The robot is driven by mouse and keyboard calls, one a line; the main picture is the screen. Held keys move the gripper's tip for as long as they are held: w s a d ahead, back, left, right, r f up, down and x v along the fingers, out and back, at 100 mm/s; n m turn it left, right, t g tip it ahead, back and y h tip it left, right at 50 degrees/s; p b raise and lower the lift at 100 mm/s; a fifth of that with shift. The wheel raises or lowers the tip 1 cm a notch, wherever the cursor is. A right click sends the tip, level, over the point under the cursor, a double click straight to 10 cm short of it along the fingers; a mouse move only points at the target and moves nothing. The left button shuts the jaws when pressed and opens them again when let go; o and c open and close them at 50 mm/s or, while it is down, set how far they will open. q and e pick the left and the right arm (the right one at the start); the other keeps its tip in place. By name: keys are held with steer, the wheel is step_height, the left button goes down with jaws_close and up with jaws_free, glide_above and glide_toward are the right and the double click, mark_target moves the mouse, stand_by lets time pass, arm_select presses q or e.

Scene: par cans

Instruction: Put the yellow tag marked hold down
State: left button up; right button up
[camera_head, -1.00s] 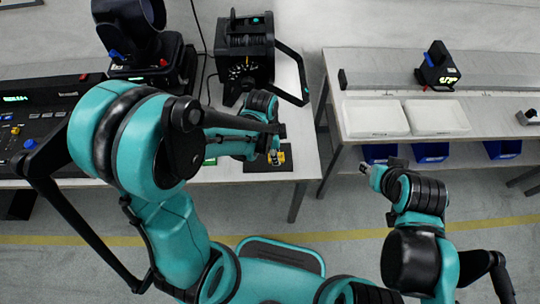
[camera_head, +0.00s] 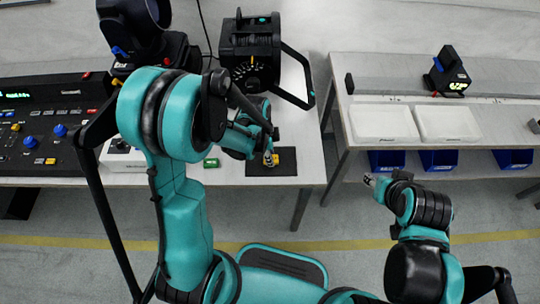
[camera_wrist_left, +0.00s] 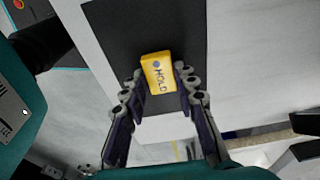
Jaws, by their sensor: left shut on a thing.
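The yellow tag (camera_wrist_left: 157,72) shows its printed word HOLD in the left wrist view, between the fingertips of my left gripper (camera_wrist_left: 159,80). The gripper is shut on it. In the head view my left gripper (camera_head: 268,157) is over the black mat (camera_head: 257,169) near the table's front edge, with the yellow tag (camera_head: 288,156) partly hidden by it. Whether the tag touches the mat is unclear. My right gripper (camera_head: 371,181) is in front of the right bench, away from the tag; its jaws are too small to read.
A black stage lamp (camera_head: 249,48) with a bracket stands behind the mat. A control console (camera_head: 40,120) is at the left. The right bench holds two white trays (camera_head: 385,124) and a small black device (camera_head: 447,72), with blue bins (camera_head: 438,160) below. A floor gap separates the tables.

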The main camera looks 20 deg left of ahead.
arm_select(q)
steer(key=shift+f, duration=0.2)
steer(key=o, duration=0.9)
steer(key=shift+o, duration=0.2)
steer(key=shift+r, duration=0.15)
steer(key=shift+r, duration=0.25)
step_height(320, 180, up, 11)
steer(key=a+p, duration=0.2)
steer(key=p, duration=0.3)
steer(key=s+a+r+n+t+y, duration=0.1)
steer(key=s+a+r+n+t, duration=0.1)
steer(key=s+r+n+t, duration=0.4)
steer(key=s+r+n, duration=0.4)
steer(key=r+n, duration=0.1)
steer(key=n, duration=0.3)
steer(key=shift+s+a+r+n+t+y, duration=0.2)
steer(key=shift+r+n+t+y, duration=0.2)
